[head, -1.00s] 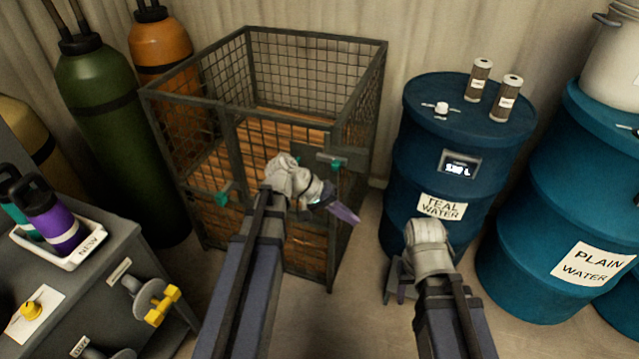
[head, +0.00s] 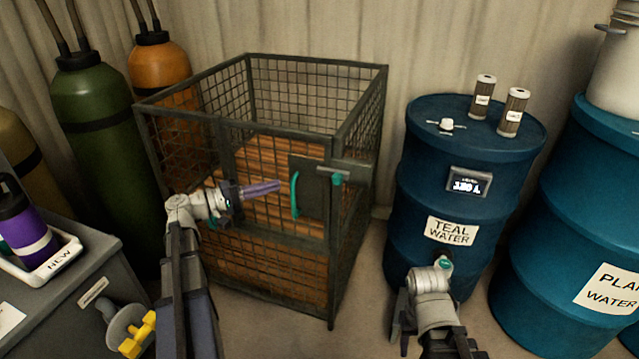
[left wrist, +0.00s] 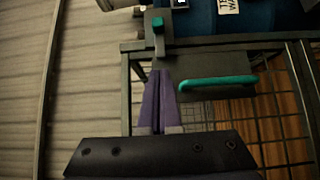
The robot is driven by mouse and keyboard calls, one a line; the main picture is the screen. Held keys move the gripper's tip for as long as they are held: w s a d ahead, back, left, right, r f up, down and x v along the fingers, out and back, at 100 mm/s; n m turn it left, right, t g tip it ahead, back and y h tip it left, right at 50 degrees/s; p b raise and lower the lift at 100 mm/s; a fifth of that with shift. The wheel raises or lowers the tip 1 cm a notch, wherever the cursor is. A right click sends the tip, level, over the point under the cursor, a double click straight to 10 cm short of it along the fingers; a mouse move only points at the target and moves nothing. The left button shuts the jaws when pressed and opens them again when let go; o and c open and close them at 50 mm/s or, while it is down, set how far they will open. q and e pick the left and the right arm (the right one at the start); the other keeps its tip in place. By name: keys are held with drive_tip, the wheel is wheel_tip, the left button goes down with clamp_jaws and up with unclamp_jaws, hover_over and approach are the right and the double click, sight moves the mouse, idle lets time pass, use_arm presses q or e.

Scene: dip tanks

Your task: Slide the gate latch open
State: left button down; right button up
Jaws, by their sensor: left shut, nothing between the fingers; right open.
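The wire cage (head: 200,255) has a gate with a dark plate (head: 312,180) on its front. A teal upright handle (head: 295,194) is on the plate. The latch, a grey bar with a teal knob (head: 337,178), sits right of the handle at the front right post. In the left wrist view the knob (left wrist: 158,22) lies beyond the fingertips and the handle (left wrist: 217,83) lies to their right. My left gripper (head: 277,185) is shut and empty, its purple fingers pointing at the plate left of the handle. My right gripper (head: 400,328) is open, low before the teal drum, its fingers mostly hidden.
A teal water drum (head: 412,190) stands right of the cage, with a plain water drum (head: 535,240) further right. Green (head: 95,130) and orange (head: 160,70) cylinders stand left. A grey cabinet (head: 90,260) is at front left. Floor shows between cage and teal drum.

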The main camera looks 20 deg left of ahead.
sight(339, 183)
use_arm(q)
drive_tip(key=shift+d, duration=0.1)
drive_tip(key=x, duration=1)
drive_tip(key=shift+w+f, duration=0.1)
drive_tip(key=d, duration=0.4)
drive_tip(key=d, duration=0.4)
drive_tip(key=shift+d, duration=0.3)
drive_tip(key=shift+a, duration=0.15)
